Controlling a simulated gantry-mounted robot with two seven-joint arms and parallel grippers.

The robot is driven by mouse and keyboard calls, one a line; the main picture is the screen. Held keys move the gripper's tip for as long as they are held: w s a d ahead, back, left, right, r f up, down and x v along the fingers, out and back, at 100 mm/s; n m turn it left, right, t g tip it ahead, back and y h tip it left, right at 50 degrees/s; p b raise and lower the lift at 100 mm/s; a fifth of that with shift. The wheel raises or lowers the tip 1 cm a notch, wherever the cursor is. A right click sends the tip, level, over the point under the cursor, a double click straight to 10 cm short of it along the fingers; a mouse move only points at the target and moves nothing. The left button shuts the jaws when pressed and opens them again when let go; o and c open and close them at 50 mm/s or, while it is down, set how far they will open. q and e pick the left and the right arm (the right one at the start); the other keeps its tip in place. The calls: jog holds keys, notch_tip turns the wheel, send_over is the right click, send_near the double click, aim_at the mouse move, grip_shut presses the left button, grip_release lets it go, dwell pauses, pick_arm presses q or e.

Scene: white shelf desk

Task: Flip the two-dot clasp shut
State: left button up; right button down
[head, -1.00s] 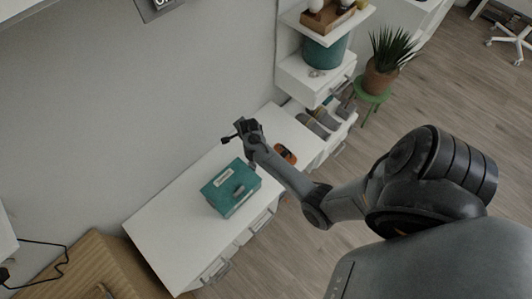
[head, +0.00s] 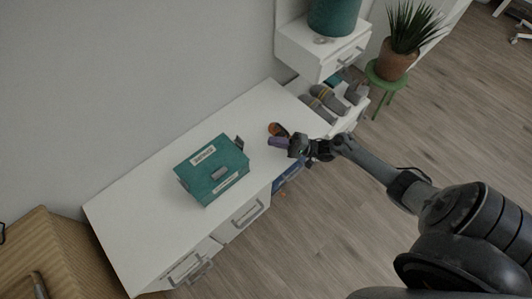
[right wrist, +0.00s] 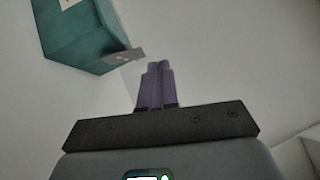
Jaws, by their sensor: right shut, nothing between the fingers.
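A teal box (head: 205,185) with white labels sits closed on the white desk. A grey clasp flap (head: 239,143) sticks out from the box's right side near its far corner. In the right wrist view the box (right wrist: 85,30) is at upper left, and the flap (right wrist: 123,56) juts out from its lower edge. Its dots are too small to tell. My right gripper (head: 274,142) is to the right of the box, apart from it. Its purple fingers (right wrist: 157,84) are shut and empty, pointing toward the flap's side. My left gripper is out of view.
An orange and black object (head: 278,129) is on the desk just beyond my right fingers. The desk (head: 135,215) is clear left of the box. Shelves and a potted plant (head: 398,48) stand at upper right.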

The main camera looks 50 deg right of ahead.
aim_at(242, 141)
jog(key=shift+g, duration=0.3)
jog(key=f, duration=0.1)
jog(key=d+f+b, duration=0.1)
jog(key=f+b, duration=0.1)
jog(key=f, duration=0.1)
jog(key=shift+s+d+f, duration=0.1)
jog(key=shift+s+d, duration=0.1)
jog(key=shift+s, duration=0.05)
jog(key=shift+w+a+f, duration=0.1)
jog(key=b+x, duration=0.2)
jog(key=x, duration=0.7)
jog(key=shift+w+a+b, duration=0.15)
jog(key=shift+a+b, duration=0.05)
jog(key=shift+b, duration=0.1)
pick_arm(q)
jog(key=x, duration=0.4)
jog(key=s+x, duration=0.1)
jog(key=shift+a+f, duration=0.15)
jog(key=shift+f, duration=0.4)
